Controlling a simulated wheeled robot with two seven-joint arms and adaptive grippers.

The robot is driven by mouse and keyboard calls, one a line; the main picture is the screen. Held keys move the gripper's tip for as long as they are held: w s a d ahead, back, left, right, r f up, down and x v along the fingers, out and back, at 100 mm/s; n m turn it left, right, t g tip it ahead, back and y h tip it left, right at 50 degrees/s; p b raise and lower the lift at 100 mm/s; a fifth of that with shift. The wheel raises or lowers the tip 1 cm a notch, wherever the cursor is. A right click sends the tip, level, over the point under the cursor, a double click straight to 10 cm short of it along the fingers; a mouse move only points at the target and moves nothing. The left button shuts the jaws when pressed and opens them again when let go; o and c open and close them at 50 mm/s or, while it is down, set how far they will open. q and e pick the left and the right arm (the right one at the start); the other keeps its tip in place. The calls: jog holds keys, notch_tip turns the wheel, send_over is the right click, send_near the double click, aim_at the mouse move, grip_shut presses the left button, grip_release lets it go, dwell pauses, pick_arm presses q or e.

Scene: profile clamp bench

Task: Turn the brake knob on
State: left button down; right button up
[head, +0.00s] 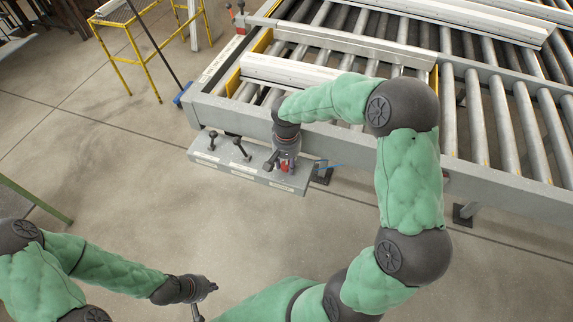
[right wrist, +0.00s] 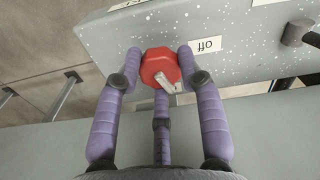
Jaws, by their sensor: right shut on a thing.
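The red brake knob (right wrist: 160,68) shows in the right wrist view, with a pale pointer across its face. A label reading "off" (right wrist: 208,46), upside down in this view, is beside it on the speckled grey panel (right wrist: 245,22). My right gripper (right wrist: 161,62) is shut on the knob, with fingers on both sides and one below. In the head view my right gripper (head: 285,160) reaches down to the control panel (head: 225,160), and a little red of the knob shows by the fingers. My left gripper (head: 206,299) is open and empty, over the floor.
Two dark levers (head: 239,147) (head: 212,139) stand on the panel left of my right gripper. Behind it is the roller conveyor (head: 500,110) with pale metal profiles (head: 290,72). A yellow stand (head: 130,35) is at the far left. Floor around my left gripper is clear.

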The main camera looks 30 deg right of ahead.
aim_at(287, 164)
jog(key=shift+m+b, duration=0.55)
jog(key=shift+m, duration=1.35)
jog(key=o, duration=1.1)
jog(key=shift+o, duration=0.2)
jog(key=shift+r, duration=0.1)
notch_tip(287, 164, up, 12)
